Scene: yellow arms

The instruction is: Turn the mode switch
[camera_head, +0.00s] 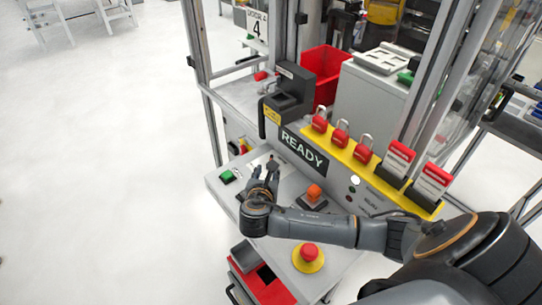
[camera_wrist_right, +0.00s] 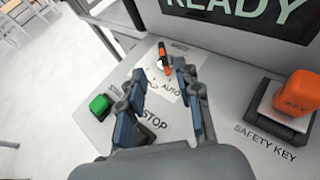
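The mode switch (camera_wrist_right: 164,57) shows in the right wrist view as a small orange-red handle on a pale label plate, with "AUTO" printed below it. My right gripper (camera_wrist_right: 160,72) is open and empty, its two fingertips apart on the near side of the switch, one to each side. In the head view my right gripper (camera_head: 264,170) is over the sloped grey control panel (camera_head: 282,220), and its fingers largely hide the switch there. I cannot tell whether either finger touches the switch. My left gripper is not in view.
A green button (camera_head: 227,177) lies left of my gripper. An orange safety key (camera_head: 314,193) and a red mushroom button (camera_head: 309,252) are to the right. Red padlocks (camera_head: 341,133) hang on a yellow strip behind, beside the READY display (camera_head: 303,151).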

